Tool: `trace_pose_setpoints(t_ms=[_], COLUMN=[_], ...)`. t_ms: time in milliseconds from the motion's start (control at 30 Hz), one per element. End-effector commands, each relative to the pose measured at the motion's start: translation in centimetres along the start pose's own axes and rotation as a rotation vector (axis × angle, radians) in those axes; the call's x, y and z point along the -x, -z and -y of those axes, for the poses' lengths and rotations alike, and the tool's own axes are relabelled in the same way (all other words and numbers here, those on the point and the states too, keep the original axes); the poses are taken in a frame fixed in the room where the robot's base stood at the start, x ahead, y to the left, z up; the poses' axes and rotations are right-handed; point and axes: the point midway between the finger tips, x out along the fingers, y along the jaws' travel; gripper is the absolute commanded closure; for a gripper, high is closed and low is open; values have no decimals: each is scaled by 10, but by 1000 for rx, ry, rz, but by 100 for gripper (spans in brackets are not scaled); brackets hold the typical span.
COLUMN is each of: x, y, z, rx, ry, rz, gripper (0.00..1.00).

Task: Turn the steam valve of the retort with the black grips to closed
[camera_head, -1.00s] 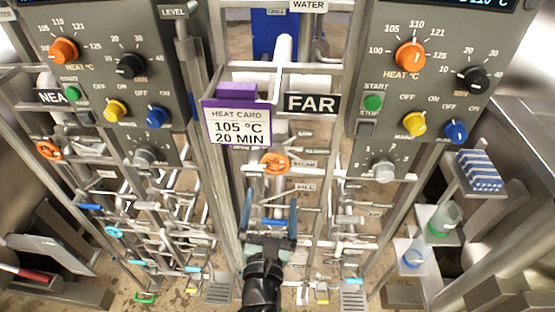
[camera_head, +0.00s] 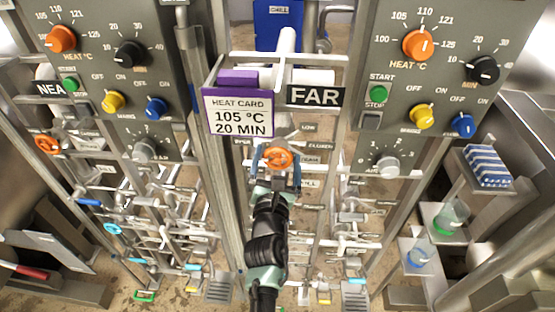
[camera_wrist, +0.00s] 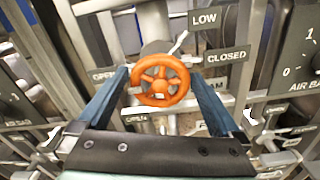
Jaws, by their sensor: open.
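An orange handwheel valve (camera_head: 278,158) is mounted under the FAR sign, behind the heat card. In the wrist view the orange wheel (camera_wrist: 160,80) has an OPEN label (camera_wrist: 104,75) to its left, a LOW label (camera_wrist: 205,19) above right and a CLOSED label (camera_wrist: 227,56) to its right. I cannot tell which label the valve is set to. My gripper (camera_head: 277,168) is open, its two blue fingers on either side of the wheel, with gaps showing in the wrist view. A second orange wheel (camera_head: 47,145) is at the left, near the NEAR sign. No black grips are identifiable.
The purple-edged heat card (camera_head: 238,112) and the FAR sign (camera_head: 315,96) are just above the wheel. Metal posts and pipes crowd both sides. Control panels with knobs (camera_head: 418,45) flank the gap. A red grip (camera_head: 30,272) shows at lower left.

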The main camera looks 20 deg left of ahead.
Motion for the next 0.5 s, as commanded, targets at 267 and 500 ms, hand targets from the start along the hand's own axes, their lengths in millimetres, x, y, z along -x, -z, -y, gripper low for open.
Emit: trace_pose_setpoints(t_ms=[267,500], x=[0,0], y=[0,0], z=[0,0], rx=[0,-1], ry=[0,0], rz=[0,0], gripper=[32,71])
